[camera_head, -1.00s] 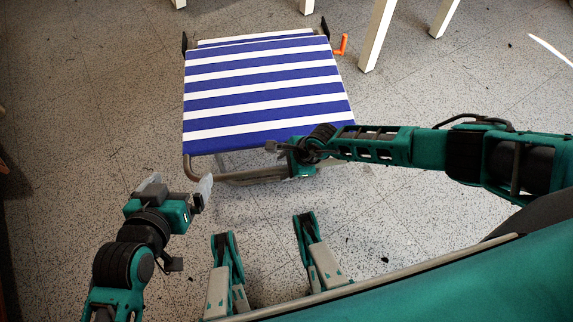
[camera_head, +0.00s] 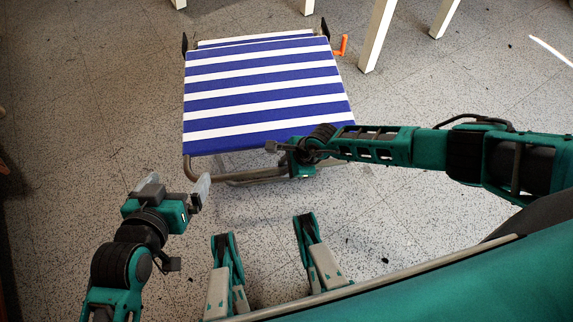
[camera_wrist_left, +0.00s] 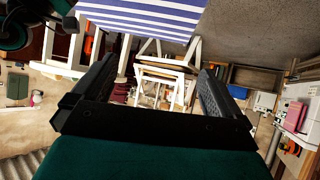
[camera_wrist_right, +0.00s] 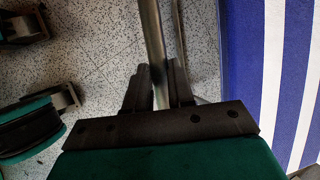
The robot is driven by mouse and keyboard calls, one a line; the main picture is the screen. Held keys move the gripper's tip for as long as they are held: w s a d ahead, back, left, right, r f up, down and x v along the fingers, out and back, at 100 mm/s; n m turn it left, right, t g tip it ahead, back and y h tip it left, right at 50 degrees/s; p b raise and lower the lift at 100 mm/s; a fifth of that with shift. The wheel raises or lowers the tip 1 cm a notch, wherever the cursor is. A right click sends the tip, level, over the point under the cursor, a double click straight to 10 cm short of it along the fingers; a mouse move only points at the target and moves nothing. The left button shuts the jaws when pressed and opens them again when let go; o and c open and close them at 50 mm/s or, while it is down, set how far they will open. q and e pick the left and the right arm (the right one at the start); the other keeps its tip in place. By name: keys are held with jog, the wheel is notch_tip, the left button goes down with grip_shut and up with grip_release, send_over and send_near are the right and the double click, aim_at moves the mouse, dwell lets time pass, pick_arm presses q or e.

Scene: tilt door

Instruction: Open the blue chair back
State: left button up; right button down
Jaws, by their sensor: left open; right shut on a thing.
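The blue chair has a blue-and-white striped panel (camera_head: 262,92) that lies almost flat over a grey metal tube frame (camera_head: 245,179). A narrow striped strip (camera_head: 255,41) shows at its far edge. The striped fabric also shows in the left wrist view (camera_wrist_left: 150,15) and the right wrist view (camera_wrist_right: 275,80). My right gripper (camera_head: 292,160) is at the panel's near right corner. In the right wrist view its fingers (camera_wrist_right: 158,88) are shut around a metal tube (camera_wrist_right: 153,40) of the frame. My left gripper (camera_head: 177,185) is open and empty, left of and nearer than the chair, not touching it.
An orange handle (camera_head: 341,45) sticks out at the chair's far right. White legs (camera_head: 378,35) of furniture stand behind it to the right. The speckled floor (camera_head: 90,110) left of the chair is clear.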

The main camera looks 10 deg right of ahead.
jog(key=shift+g, duration=0.7)
jog(key=r+p, duration=0.1)
jog(key=r, duration=0.1)
jog(key=r+p, duration=0.1)
jog(key=r, duration=0.2)
jog(key=w+r+p, duration=0.1)
jog(key=r+p, duration=0.1)
jog(key=r, duration=0.1)
pick_arm(q)
jog(key=shift+s+a+r, duration=0.2)
jog(key=shift+a+r, duration=0.05)
jog(key=shift+r, duration=0.25)
jog(key=shift+s+a+r, duration=0.15)
jog(key=shift+a+r, duration=0.1)
jog(key=shift+r, duration=0.2)
pick_arm(e)
jog(key=w+r+g, duration=0.1)
jog(key=w+r, duration=0.2)
jog(key=r, duration=0.5)
jog(key=w+r+g, duration=0.1)
jog(key=w+r, duration=0.3)
jog(key=r, duration=0.4)
jog(key=w+d+r+m+g, duration=0.1)
jog(key=w+r, duration=0.3)
jog(key=r, duration=0.4)
jog(key=shift+r+g, duration=0.25)
jog(key=shift+g, duration=0.25)
pick_arm(q)
jog(key=shift+w+r, duration=0.1)
